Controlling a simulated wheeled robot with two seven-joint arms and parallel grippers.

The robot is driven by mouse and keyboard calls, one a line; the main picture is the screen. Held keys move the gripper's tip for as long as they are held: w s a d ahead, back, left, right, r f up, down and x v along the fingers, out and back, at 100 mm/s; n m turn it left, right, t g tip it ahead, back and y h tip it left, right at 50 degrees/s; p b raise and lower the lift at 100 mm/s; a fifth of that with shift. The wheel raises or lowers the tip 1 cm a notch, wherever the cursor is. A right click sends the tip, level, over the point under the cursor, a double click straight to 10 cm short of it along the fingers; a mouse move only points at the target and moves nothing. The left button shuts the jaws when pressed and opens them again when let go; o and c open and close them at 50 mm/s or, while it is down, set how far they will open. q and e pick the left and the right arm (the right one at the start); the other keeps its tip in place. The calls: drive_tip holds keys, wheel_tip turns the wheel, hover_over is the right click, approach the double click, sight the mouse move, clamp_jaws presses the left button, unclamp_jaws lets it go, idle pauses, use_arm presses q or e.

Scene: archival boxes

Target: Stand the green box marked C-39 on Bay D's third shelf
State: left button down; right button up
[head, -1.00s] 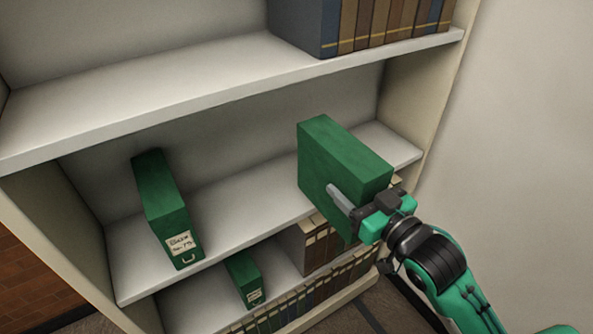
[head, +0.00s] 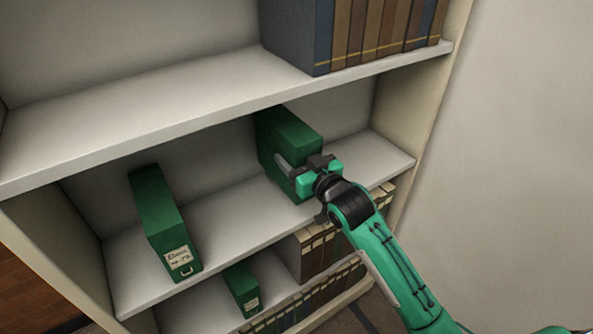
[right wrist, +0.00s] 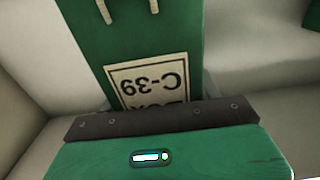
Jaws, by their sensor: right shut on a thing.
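The green box marked C-39 (head: 287,139) is upright at the right part of the middle visible shelf (head: 226,208), with its upper part just under the shelf above. My right gripper (head: 296,172) is shut on the front of this box. Whether the box's base touches the shelf is hard to tell. My left gripper is not in view.
Another green labelled box (head: 162,220) stands at the left on the same shelf. A small green box (head: 242,288) and brown volumes (head: 318,254) are on the shelf below. Blue and brown volumes (head: 365,35) stand above. Free shelf lies between the two green boxes.

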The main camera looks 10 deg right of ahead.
wheel_tip(320, 180, down, 4)
drive_tip(key=shift+s+f+p, duration=0.1)
drive_tip(key=shift+f+p, duration=0.1)
drive_tip(key=shift+p, duration=0.15)
drive_tip(key=shift+f, duration=0.3)
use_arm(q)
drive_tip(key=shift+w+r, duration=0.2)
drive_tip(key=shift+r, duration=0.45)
use_arm(e)
drive_tip(key=shift+f, duration=0.35)
drive_tip(key=o, duration=1.4)
drive_tip(key=shift+o, duration=0.2)
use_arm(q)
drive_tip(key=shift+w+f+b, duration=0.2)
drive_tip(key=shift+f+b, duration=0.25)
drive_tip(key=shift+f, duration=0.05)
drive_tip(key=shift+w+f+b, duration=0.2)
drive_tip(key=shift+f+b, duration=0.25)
use_arm(e)
drive_tip(key=v, duration=1.1)
drive_tip(key=shift+s+d, duration=0.15)
drive_tip(key=shift+s, duration=0.2)
